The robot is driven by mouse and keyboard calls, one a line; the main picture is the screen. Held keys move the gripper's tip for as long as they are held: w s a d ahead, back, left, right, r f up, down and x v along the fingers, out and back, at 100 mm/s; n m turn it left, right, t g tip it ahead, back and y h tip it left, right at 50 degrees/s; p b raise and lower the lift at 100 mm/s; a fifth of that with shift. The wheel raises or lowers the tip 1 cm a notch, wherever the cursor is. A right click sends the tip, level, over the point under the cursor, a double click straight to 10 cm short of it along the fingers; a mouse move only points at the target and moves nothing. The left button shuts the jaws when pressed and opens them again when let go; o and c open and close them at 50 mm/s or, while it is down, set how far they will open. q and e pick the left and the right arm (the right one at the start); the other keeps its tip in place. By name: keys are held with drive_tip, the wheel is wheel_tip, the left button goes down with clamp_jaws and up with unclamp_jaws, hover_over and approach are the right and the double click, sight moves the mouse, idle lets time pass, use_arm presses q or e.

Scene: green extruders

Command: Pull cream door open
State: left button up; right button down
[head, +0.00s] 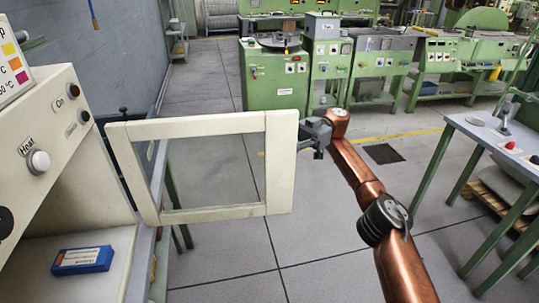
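The cream door (281,165), a cream frame around a clear pane, stands swung out from the cream machine (50,125) on the left. Its left edge is beside the machine and its free edge points right. My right gripper (305,136) is at the upper part of that free edge, against or very close to it. The fingertips are small and partly lost against the frame, so I cannot tell if they are closed on it. No handle shows on the side facing me. My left gripper is not in view.
A blue box (84,260) lies on the machine's light floor at lower left. A grey-topped table (490,130) with green legs stands at right. Green machines (275,75) line the back. The grey floor (325,255) between is mostly clear.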

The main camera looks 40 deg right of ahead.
drive_tip(key=shift+s+d+r, duration=0.1)
drive_tip(key=shift+d, duration=0.15)
drive_tip(key=c, duration=2.2)
unclamp_jaws()
drive_tip(key=shift+s+d, duration=0.15)
drive_tip(key=shift+o, duration=0.9)
drive_tip(key=shift+w+a, duration=0.2)
drive_tip(key=shift+a, duration=0.1)
